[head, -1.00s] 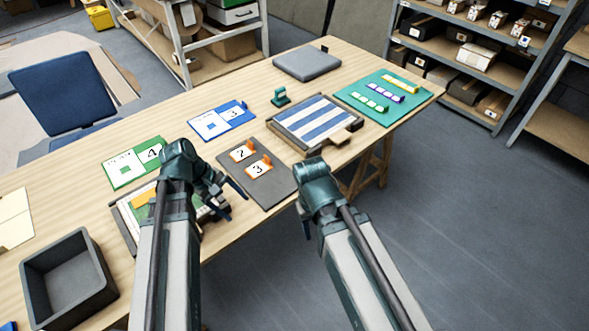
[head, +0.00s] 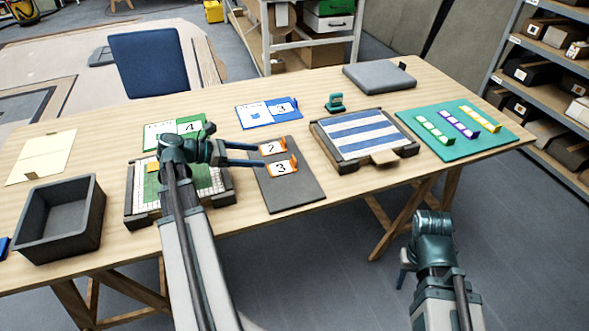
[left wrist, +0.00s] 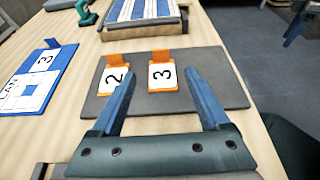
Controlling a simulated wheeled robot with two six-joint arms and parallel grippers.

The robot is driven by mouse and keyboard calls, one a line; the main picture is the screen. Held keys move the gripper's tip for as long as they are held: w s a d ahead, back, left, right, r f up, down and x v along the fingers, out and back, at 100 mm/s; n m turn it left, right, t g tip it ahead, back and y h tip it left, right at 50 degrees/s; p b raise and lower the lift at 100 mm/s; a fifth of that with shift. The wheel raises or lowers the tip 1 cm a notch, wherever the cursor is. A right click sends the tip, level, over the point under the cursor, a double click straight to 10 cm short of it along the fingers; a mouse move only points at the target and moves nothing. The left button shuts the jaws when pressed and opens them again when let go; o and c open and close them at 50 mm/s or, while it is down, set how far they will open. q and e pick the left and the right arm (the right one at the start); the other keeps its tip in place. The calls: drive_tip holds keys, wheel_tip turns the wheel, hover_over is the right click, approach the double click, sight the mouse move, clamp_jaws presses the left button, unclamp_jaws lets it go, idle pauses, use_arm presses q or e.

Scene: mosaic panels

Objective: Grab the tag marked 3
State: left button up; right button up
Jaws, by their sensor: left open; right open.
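The tag marked 3 (head: 282,168) is a white card with an orange tab, lying on a dark grey mat (head: 292,197). The tag marked 2 (head: 273,148) lies just behind it in the head view. In the left wrist view the 3 tag (left wrist: 162,76) stands ahead, between the lines of the fingers, with the 2 tag (left wrist: 113,79) to its left. My left gripper (head: 258,154) is open and empty, its blue fingers pointing at the tags; it also shows in the left wrist view (left wrist: 162,95). My right gripper (head: 404,268) is off the table's front edge, apart from everything.
A blue card (head: 268,112) and a green card (head: 160,133) lie behind. A mosaic panel (head: 222,190) sits under my left arm. A striped blue-white panel (head: 363,134) is right of the mat, a teal board (head: 450,143) further right. A grey bin (head: 60,250) stands left.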

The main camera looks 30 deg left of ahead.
use_arm(q)
drive_tip(key=b, duration=0.3)
approach(293, 158)
drive_tip(key=x, duration=0.4)
drive_tip(key=shift+w+d+f, duration=0.1)
drive_tip(key=shift+w+f, duration=0.05)
drive_tip(key=shift+f, duration=0.1)
drive_tip(key=shift+w+d, duration=0.2)
drive_tip(key=shift+w, duration=0.05)
drive_tip(key=b+x, duration=0.1)
drive_tip(key=x, duration=0.3)
drive_tip(key=shift+d+f+b, duration=0.1)
drive_tip(key=shift+f+b, duration=0.05)
drive_tip(key=shift+b, duration=0.25)
drive_tip(key=shift+w+d, duration=0.3)
drive_tip(key=shift+w, duration=0.1)
clamp_jaws()
